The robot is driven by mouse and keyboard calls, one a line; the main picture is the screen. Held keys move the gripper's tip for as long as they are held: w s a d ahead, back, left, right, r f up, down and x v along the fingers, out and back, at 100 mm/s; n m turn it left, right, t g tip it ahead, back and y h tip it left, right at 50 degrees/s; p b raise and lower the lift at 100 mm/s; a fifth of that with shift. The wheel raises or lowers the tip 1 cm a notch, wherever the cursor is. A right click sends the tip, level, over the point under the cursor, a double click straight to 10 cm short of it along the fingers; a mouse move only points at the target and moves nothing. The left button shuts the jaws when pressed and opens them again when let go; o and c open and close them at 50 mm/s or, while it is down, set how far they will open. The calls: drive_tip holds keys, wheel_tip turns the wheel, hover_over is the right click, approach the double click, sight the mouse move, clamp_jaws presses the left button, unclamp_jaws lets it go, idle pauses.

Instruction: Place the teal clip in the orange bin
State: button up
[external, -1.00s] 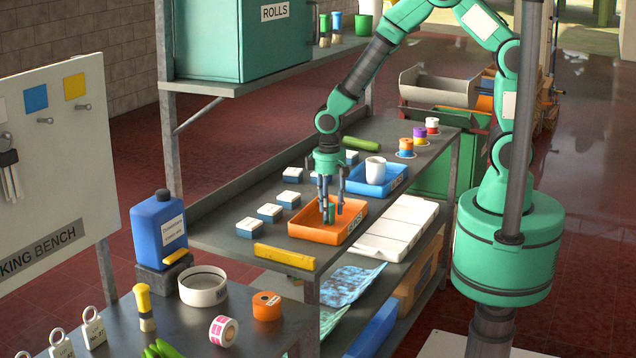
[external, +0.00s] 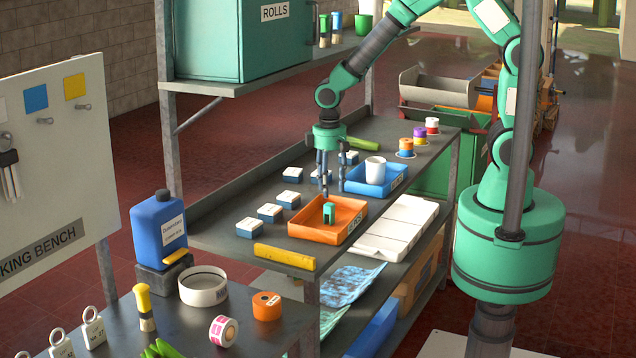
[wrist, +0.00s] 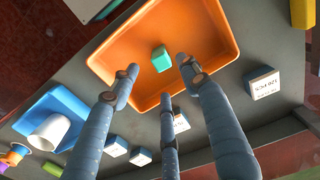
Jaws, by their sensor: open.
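The teal clip (external: 329,212) rests inside the orange bin (external: 311,236) on the grey bench. In the wrist view the teal clip (wrist: 161,59) lies on the floor of the orange bin (wrist: 222,28), touching no finger. My gripper (external: 331,190) hangs above and behind the bin's far edge, with its fingers spread and empty. In the wrist view my gripper (wrist: 158,85) shows its fingers apart, with nothing between them.
A blue tray (external: 394,184) holding a white cup (external: 375,170) stands behind the bin. Small labelled blocks (external: 270,212) line its left side, and white trays (external: 398,228) lie to its right. A yellow bar (external: 285,257) lies in front.

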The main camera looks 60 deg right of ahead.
drive_tip(key=shift+r, duration=2.4)
wheel_tip(320, 180, up, 16)
drive_tip(key=m+t, duration=0.1)
drive_tip(key=t, duration=0.1)
hover_over(329, 203)
drive_tip(key=s+d, duration=0.7)
drive_tip(key=d, duration=0.1)
drive_tip(key=s+d+r+t, duration=0.1)
drive_tip(key=s+d+r, duration=0.2)
drive_tip(key=s+r, duration=0.2)
drive_tip(key=s+d+r+m+t, duration=0.1)
drive_tip(key=s+d+r, duration=0.3)
drive_tip(key=s, duration=0.5)
drive_tip(key=shift+s+d+r+t, duration=0.35)
drive_tip(key=shift+r+t, duration=0.1)
drive_tip(key=shift+t, duration=0.35)
drive_tip(key=shift+f+b, duration=1.6)
drive_tip(key=shift+f, duration=0.2)
